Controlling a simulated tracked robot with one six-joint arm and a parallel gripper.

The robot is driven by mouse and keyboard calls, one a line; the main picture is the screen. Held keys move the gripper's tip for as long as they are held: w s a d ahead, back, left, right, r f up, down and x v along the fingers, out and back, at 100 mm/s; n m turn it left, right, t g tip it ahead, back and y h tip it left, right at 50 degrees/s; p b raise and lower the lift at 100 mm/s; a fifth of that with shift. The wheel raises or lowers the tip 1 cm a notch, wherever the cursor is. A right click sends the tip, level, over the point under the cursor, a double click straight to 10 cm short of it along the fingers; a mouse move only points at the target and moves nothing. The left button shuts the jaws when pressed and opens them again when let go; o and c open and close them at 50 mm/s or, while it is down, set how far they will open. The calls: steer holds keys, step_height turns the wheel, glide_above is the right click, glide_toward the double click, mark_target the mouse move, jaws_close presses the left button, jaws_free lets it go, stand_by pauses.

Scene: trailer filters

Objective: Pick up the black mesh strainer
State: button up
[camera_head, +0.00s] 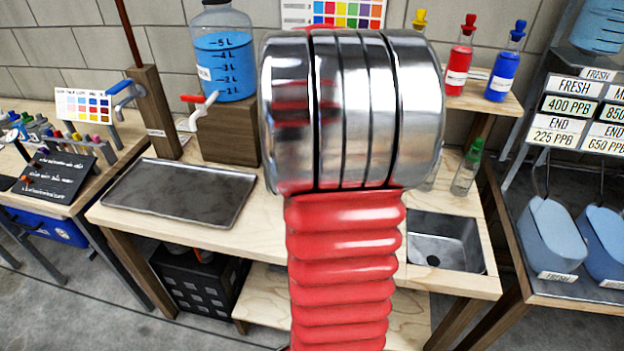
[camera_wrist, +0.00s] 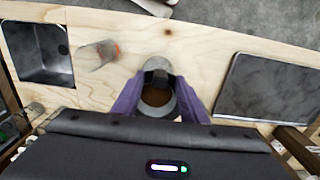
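In the wrist view, a grey round cup-like vessel (camera_wrist: 171,68) stands on the wooden bench with brown inside it. A small black piece (camera_wrist: 156,78) lies across its far part; it may be the black mesh strainer, but the mesh is too small to make out. My gripper (camera_wrist: 160,80) has its two purple fingers spread apart, one on each side of the vessel. I cannot see a clear contact between the fingers and the vessel. In the head view my red and chrome arm hides the gripper and this spot.
The wooden bench (camera_head: 262,235) carries a dark tray (camera_head: 180,192) on the left and a sink (camera_head: 445,243) on the right. A blue water jug (camera_head: 222,60) stands on a block behind.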

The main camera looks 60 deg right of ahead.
steer(key=shift+c, duration=0.5)
jaws_close()
